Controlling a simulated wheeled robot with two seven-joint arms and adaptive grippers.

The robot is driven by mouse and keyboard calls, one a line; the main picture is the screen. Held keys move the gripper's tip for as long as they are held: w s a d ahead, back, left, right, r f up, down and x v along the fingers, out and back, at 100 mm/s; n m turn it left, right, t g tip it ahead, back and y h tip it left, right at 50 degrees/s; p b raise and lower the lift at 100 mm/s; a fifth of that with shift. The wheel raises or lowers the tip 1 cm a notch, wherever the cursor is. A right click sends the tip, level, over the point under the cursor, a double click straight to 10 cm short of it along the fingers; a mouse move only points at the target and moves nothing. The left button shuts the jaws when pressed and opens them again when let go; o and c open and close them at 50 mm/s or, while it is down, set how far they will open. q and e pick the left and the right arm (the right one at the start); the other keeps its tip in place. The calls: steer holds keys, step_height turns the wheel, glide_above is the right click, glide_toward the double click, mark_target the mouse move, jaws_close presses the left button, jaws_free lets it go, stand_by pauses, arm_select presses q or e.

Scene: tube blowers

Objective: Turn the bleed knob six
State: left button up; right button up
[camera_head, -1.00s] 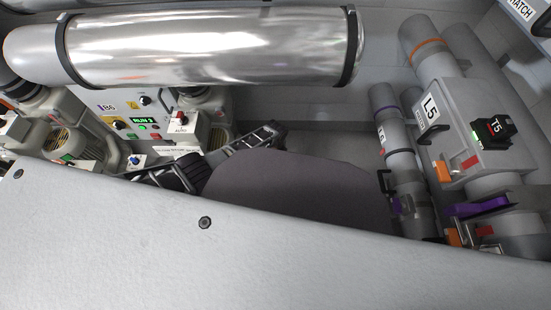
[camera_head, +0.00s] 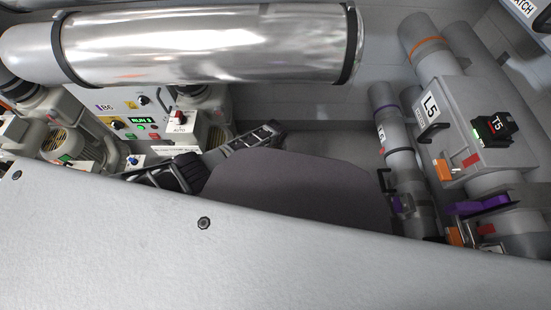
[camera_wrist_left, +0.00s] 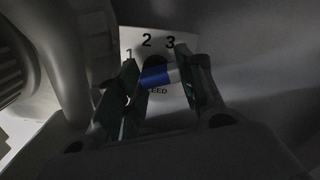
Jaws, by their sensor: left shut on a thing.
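In the left wrist view, the bleed knob (camera_wrist_left: 154,76) is a blue bar with a pale end, on a black round base. It lies nearly level in the picture, tilted slightly. Its white plate (camera_wrist_left: 133,42) carries the numbers 1, 2 and 3 and a partly covered word ending in "EED". My left gripper (camera_wrist_left: 162,78) has one finger on each side of the knob and is shut on it. In the head view, a small blue knob (camera_head: 134,160) shows below the panel marked B6 (camera_head: 118,100). My right gripper is not seen.
A big shiny pipe (camera_head: 210,45) crosses above the panel. A red-topped AUTO switch box (camera_head: 180,122) and a green RUN display (camera_head: 138,122) are close by. Pipes with tags L5 (camera_head: 430,106) and T5 (camera_head: 497,126) stand at the right. A pale surface (camera_head: 120,240) fills the foreground.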

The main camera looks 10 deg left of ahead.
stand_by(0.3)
arm_select(q)
steer(key=o, duration=1)
steer(key=shift+r, duration=0.15)
steer(key=shift+r, duration=5.85)
